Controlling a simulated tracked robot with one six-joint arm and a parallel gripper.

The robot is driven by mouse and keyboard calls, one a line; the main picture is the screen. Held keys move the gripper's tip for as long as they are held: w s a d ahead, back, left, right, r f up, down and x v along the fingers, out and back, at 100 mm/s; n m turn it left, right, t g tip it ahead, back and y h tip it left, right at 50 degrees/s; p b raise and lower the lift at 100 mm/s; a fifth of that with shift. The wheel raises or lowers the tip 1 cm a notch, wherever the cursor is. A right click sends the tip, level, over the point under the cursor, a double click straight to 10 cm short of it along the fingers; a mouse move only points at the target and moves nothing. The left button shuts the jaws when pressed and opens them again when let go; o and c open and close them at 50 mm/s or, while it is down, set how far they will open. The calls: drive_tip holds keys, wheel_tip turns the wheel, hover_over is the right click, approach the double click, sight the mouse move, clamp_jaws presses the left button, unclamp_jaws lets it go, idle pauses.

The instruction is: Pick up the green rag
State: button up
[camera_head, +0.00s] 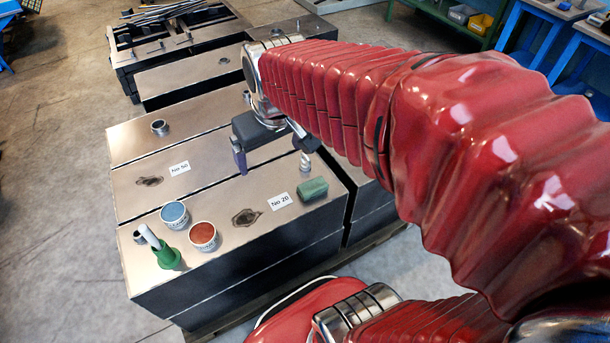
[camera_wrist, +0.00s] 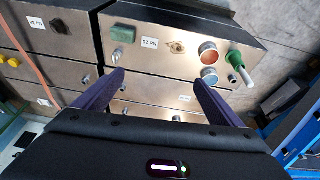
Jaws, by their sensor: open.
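The green rag (camera_head: 313,189) is a small folded block lying on the metal top of the front box, right of the "No 20" label. It also shows in the wrist view (camera_wrist: 123,34) at the upper left, beyond the fingers. My gripper (camera_head: 272,163) is above the box tops, left of the rag and apart from it. In the wrist view my gripper (camera_wrist: 157,80) has its two purple fingers spread wide with nothing between them. The rag is fully visible in both views.
On the same box (camera_head: 262,241) stand a blue-topped can (camera_head: 175,214), a red-topped can (camera_head: 203,236) and a green bottle (camera_head: 164,254) with a white stick. A short metal pipe stub (camera_head: 305,162) rises just behind the rag. Dark-stained holes mark the tops.

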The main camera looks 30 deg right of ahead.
drive_tip(key=shift+o, duration=0.5)
drive_tip(key=w+d+f+g, duration=0.2)
drive_tip(key=w+d+f, duration=0.5)
drive_tip(key=d+f, duration=0.1)
drive_tip(key=shift+w+d+f, duration=0.15)
drive_tip(key=shift+d+f, duration=0.1)
drive_tip(key=shift+f, duration=0.15)
drive_tip(key=g, duration=0.2)
hover_over(313, 184)
wheel_tip(313, 184, down, 14)
drive_tip(key=shift+a+r+y, duration=0.15)
drive_tip(key=shift+r+y, duration=0.1)
drive_tip(key=shift+y, duration=0.05)
drive_tip(key=shift+f, duration=4.3)
drive_tip(key=shift+f, duration=0.15)
drive_tip(key=shift+f, duration=2.5)
